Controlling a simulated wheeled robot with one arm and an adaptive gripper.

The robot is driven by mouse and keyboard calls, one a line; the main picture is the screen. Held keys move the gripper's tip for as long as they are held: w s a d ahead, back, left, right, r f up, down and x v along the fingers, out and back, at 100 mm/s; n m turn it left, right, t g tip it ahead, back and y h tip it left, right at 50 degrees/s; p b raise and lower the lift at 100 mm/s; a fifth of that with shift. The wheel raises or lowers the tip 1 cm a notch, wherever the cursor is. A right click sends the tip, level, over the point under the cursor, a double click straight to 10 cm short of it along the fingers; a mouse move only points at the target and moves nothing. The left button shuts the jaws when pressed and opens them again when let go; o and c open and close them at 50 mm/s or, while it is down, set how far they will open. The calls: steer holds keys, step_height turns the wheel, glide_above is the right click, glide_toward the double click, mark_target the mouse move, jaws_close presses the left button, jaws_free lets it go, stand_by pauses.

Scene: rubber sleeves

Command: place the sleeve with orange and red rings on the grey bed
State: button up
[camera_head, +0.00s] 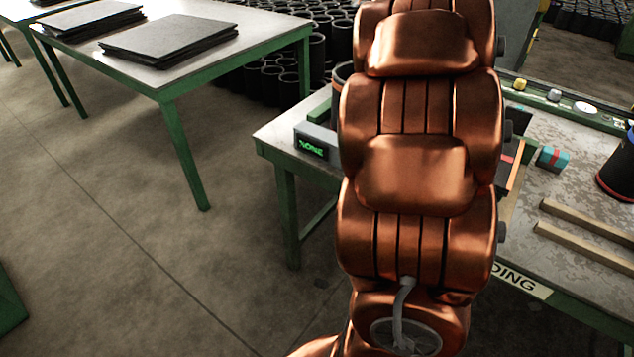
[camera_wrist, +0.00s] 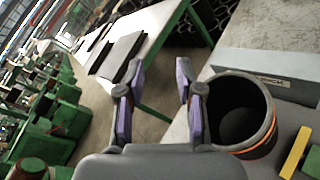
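In the wrist view a dark open sleeve (camera_wrist: 236,90) stands upright at the right, with an orange ring low on its side. A red ring on it cannot be made out. My gripper (camera_wrist: 160,78) is open, its purple-padded fingers apart and empty; the right finger overlaps the sleeve's left edge in the picture, and contact cannot be told. In the head view my arm hides the gripper and most of a dark sleeve (camera_head: 343,72) behind it. Another black sleeve (camera_head: 617,172), with a red ring low down, stands at the right edge. I cannot identify the grey bed for certain.
A grey box with a green display (camera_head: 311,146) sits at the worktable's left corner; it also shows in the wrist view (camera_wrist: 265,82). Wooden rails (camera_head: 585,246) and a teal-and-red block (camera_head: 553,158) lie at right. A second table (camera_head: 215,55) holds dark sheets.

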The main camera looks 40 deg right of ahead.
steer(key=s+a+f+m+g+y, duration=0.1)
steer(key=s+a+f+m+g, duration=0.4)
steer(key=s+a+f+m, duration=0.55)
steer(key=s+a+f+m+g+y, duration=0.1)
steer(key=s+a+f+m+g, duration=0.45)
steer(key=a+f+m, duration=0.55)
steer(key=s+a+f+m+g+y, duration=0.1)
steer(key=s+a+f+g+y, duration=0.1)
steer(key=s+a, duration=0.8)
steer(key=s+a+f+m+g+y, duration=0.1)
steer(key=s+a+g, duration=0.3)
steer(key=s+a, duration=0.6)
steer(key=shift+a+f+y, duration=0.15)
steer(key=shift+f+y, duration=0.65)
steer(key=shift+f, duration=0.05)
steer(key=shift+s, duration=0.1)
step_height(320, 180, up, 8)
steer(key=p, duration=0.8)
steer(key=shift+r, duration=0.2)
